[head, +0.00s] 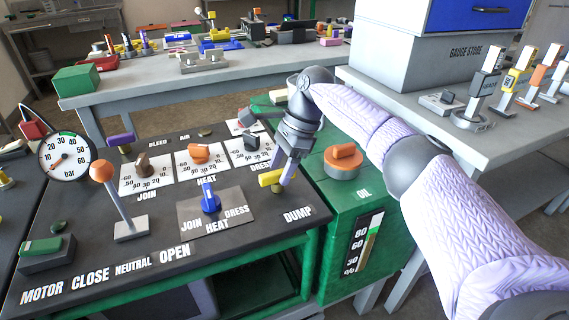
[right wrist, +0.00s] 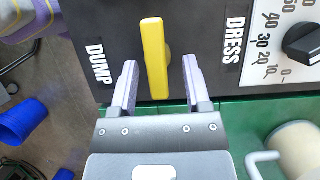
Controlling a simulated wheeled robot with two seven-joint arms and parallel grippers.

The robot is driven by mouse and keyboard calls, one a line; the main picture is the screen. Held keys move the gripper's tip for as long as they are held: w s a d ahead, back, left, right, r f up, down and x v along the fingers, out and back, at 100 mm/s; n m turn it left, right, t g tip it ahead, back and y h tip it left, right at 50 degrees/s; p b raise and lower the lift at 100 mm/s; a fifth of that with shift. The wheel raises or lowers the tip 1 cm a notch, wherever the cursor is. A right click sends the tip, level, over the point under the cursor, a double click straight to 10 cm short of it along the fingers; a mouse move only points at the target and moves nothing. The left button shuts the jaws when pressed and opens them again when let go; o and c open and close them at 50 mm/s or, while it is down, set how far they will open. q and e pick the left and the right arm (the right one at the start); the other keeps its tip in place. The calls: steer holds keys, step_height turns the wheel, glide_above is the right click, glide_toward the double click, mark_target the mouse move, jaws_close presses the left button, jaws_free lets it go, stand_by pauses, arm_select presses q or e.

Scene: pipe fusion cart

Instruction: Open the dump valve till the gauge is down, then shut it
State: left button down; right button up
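The yellow dump valve handle (head: 270,178) is at the right front of the black panel, by the word DUMP. In the right wrist view the handle (right wrist: 153,55) stands lengthwise between my right gripper's fingertips (right wrist: 160,82), with a gap on each side. My right gripper (head: 287,172) is open and right at the handle, partly covering it in the head view. The round white gauge (head: 66,150), marked in bar, is at the panel's left; its orange needle points to the lower left, near the low end. My left gripper is not in view.
An orange-knobbed lever (head: 122,205) stands at the panel's left front. A blue knob (head: 210,200) and several dials are near the handle. A green oil tank (head: 330,205) with an orange cap (head: 343,158) is to the right.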

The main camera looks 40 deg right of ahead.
steer(key=shift+w+a, duration=0.35)
steer(key=shift+w, duration=0.1)
steer(key=w+p+v, duration=0.1)
steer(key=p+v, duration=0.1)
steer(key=v, duration=0.8)
steer(key=shift+s, duration=0.15)
steer(key=shift+d, duration=0.1)
